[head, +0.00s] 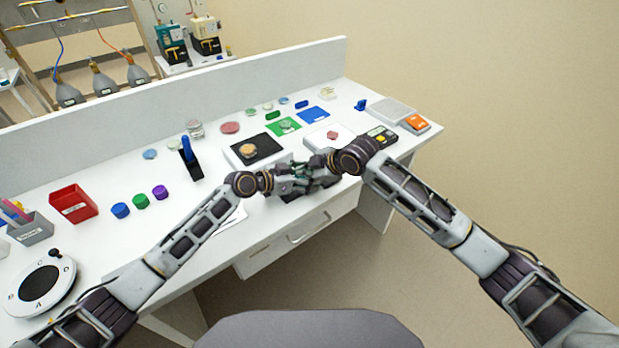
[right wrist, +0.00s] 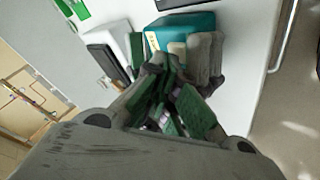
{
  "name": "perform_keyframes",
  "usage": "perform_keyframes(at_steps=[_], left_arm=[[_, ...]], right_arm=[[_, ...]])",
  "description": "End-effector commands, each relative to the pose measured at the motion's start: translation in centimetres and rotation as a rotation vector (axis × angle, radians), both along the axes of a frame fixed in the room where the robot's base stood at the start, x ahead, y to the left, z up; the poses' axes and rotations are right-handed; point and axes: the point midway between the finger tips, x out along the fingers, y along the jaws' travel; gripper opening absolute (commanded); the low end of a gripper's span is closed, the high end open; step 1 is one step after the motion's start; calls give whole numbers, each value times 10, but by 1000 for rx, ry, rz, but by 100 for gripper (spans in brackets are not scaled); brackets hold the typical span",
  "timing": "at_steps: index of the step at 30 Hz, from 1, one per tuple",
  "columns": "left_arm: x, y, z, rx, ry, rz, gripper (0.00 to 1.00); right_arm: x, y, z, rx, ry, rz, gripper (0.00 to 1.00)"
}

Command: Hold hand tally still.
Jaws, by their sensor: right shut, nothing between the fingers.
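My left gripper (head: 282,181) and my right gripper (head: 318,172) meet over the bench's front edge, their fingers close together and overlapping. The right gripper is shut and empty; its green-padded fingers also show in the right wrist view (right wrist: 172,108). A teal block with a pale label (right wrist: 185,33) shows just beyond these fingers in that view. I cannot tell for sure that it is the hand tally. In the head view it is mostly hidden by the grippers. The left fingers are too crowded to tell open from shut.
The white bench (head: 110,247) holds a black mat (head: 270,150), a blue mat (head: 314,114), a red bin (head: 73,204), several coloured caps and a round lettered dial (head: 38,288). An orange device (head: 416,123) lies at right. A drawer (head: 300,240) is below the grippers.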

Motion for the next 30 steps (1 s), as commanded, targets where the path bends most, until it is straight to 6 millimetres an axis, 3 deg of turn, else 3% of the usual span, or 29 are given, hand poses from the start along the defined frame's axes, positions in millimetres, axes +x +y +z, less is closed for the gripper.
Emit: perform_keyframes(at_steps=[30], left_arm=[[2, 0, 4, -6, -6, 2, 44]], right_arm=[[-1, -1, -12, -6, 8, 0, 0]])
